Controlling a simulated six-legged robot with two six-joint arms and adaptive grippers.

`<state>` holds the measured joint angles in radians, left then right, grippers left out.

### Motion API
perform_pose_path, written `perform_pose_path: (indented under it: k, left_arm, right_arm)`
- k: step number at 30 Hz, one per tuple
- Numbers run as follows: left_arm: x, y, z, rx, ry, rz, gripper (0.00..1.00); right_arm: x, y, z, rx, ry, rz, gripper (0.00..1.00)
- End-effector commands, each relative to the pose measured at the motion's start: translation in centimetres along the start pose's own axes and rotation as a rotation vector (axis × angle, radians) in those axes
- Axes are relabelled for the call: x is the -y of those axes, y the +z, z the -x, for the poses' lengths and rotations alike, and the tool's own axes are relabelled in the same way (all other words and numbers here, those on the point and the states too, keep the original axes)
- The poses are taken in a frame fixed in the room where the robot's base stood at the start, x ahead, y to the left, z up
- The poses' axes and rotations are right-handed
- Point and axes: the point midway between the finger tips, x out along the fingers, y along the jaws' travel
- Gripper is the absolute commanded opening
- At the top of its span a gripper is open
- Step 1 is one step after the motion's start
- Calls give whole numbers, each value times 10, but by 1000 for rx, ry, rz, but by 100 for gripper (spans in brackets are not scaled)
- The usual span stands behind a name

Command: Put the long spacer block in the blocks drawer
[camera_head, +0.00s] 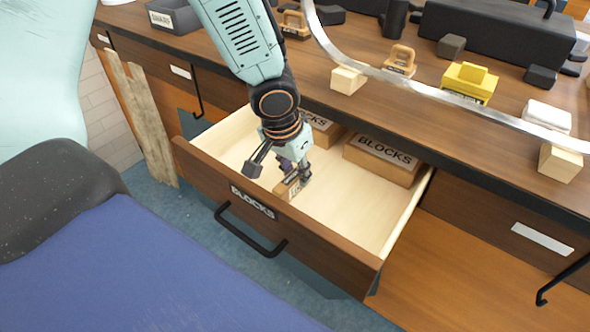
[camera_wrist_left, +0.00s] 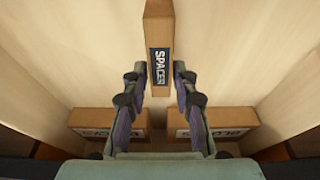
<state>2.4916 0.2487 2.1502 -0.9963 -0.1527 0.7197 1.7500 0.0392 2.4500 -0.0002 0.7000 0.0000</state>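The spacer block (camera_head: 292,189), a narrow wooden block with a dark SPACER label, is inside the open blocks drawer (camera_head: 262,213), close behind its front panel. It looks to rest on the pale drawer floor. It also shows in the left wrist view (camera_wrist_left: 159,28), running away from me between the fingertips. My left gripper (camera_head: 279,170) points down into the drawer. Its fingers are spread apart on either side of the block, and in the left wrist view the fingertips (camera_wrist_left: 160,76) flank its near end. My right gripper is not in view.
Two wooden boxes labelled BLOCKS stand at the drawer's back, one at the right (camera_head: 382,158) and one partly behind my left arm (camera_head: 322,128). Bare drawer floor lies between the boxes and the front panel. The worktop (camera_head: 390,105) above holds several tools and blocks.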

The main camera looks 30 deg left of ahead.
Motion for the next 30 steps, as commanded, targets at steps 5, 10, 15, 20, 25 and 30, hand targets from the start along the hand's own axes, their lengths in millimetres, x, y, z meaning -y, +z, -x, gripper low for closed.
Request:
perform_pose_path:
  k: [5, 10, 15, 20, 25, 30]
  left_arm:
    - [0, 0, 1, -1, 0, -1, 44]
    - [0, 0, 1, 0, 0, 0, 44]
    - [0, -1, 3, 0, 0, 0, 44]
    - [0, -3, 25, -4, 1, 2, 44]
    - [0, -3, 62, -5, 1, 2, 44]
    - [0, -3, 95, -5, 0, 0, 44]
  right_arm:
    - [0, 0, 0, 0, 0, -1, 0]
    - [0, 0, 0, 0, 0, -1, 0]
    - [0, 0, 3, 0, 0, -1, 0]
    - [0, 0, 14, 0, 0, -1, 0]
    - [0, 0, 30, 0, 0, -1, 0]
    - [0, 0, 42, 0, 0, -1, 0]
